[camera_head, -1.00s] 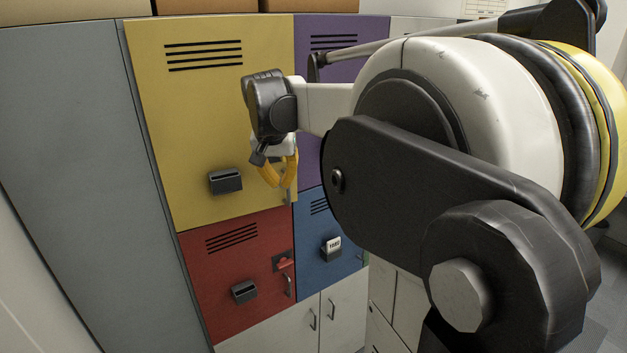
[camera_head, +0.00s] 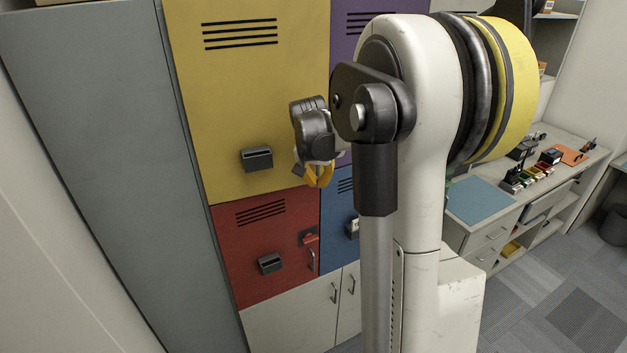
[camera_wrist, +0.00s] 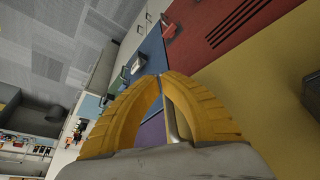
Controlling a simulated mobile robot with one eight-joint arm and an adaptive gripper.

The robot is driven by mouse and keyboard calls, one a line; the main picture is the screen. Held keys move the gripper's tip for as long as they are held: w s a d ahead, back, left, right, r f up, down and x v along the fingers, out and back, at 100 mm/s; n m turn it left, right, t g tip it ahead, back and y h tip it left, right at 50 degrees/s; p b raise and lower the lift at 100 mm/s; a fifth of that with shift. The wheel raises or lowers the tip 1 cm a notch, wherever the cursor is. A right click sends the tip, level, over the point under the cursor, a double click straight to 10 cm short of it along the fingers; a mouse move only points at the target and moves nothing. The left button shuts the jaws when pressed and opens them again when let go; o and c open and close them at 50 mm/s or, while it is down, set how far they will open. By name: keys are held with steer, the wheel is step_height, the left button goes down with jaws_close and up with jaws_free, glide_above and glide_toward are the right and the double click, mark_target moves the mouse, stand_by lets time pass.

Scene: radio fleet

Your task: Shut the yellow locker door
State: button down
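The yellow locker door (camera_head: 240,100) is at the upper left of the lockers in the head view. It looks flush or nearly flush with its neighbours; a small gap cannot be ruled out. It carries a black box-shaped fitting (camera_head: 257,159) low on its front. My gripper (camera_head: 319,178) is at the door's lower right corner, and its body hides that edge and the handle area. In the wrist view, the yellow fingers (camera_wrist: 162,78) curve together and their tips meet. The yellow door surface (camera_wrist: 275,95) lies just to their right. A pale strip shows between the fingers, with no clear grip on it.
The red locker (camera_head: 262,235) is below the yellow one, the purple locker (camera_head: 350,22) to its right, and the blue locker (camera_head: 338,215) at the lower right. A grey cabinet (camera_head: 95,150) stands to the left. A desk (camera_head: 500,210) with small items is at the right.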

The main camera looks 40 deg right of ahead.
mark_target(314, 171)
steer(key=shift+w+d, duration=0.1)
stand_by(0.3)
steer(key=shift+n, duration=0.9)
steer(key=w, duration=0.1)
steer(key=w+d+b, duration=0.1)
steer(key=w, duration=0.1)
steer(key=w+d+b, duration=0.1)
steer(key=shift+w+d, duration=0.2)
steer(key=shift+d, duration=0.05)
steer(key=shift+s+a+t, duration=0.1)
steer(key=shift+s+t, duration=0.05)
steer(key=shift+t, duration=0.15)
